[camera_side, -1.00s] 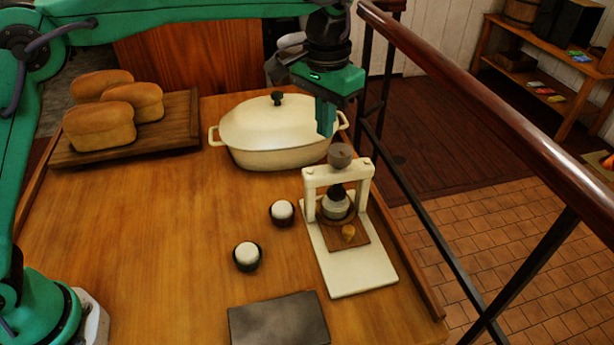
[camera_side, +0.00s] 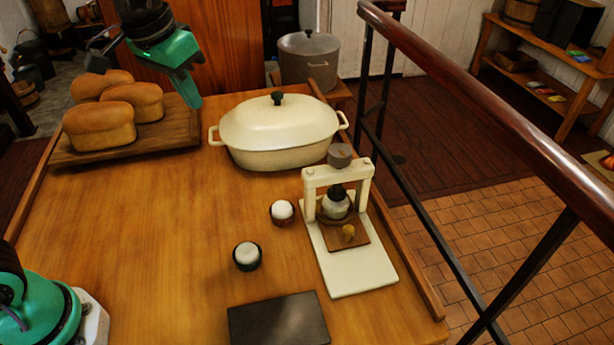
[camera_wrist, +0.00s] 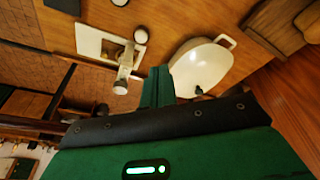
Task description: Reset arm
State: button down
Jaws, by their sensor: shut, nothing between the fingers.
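My gripper (camera_side: 190,94) is at the upper left in the side view, raised above the table by the bread board. Its green fingers are shut, with nothing between them, and it touches nothing that I can make out. In the wrist view my gripper (camera_wrist: 158,82) points toward the cream pot and the press. Most of my arm is outside the side view, with the base at the lower left.
Loaves (camera_side: 99,126) lie on a wooden board (camera_side: 180,125). A lidded cream pot (camera_side: 279,130), a cream press (camera_side: 345,225), two small dark cups with white tops (camera_side: 282,212) (camera_side: 247,256) and a dark slab (camera_side: 279,320) stand on the table (camera_side: 150,240). A railing (camera_side: 480,105) runs along the right.

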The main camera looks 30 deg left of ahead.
jog(key=s+a+f+t, duration=0.1)
jog(key=s+a+f, duration=0.2)
jog(key=s, duration=0.3)
jog(key=s+a+f+n+t, duration=0.1)
jog(key=s+a+f, duration=0.2)
jog(key=s+a, duration=0.2)
jog(key=shift+s+a+f+y, duration=0.2)
jog(key=shift+s+y, duration=0.2)
jog(key=shift+s, duration=0.75)
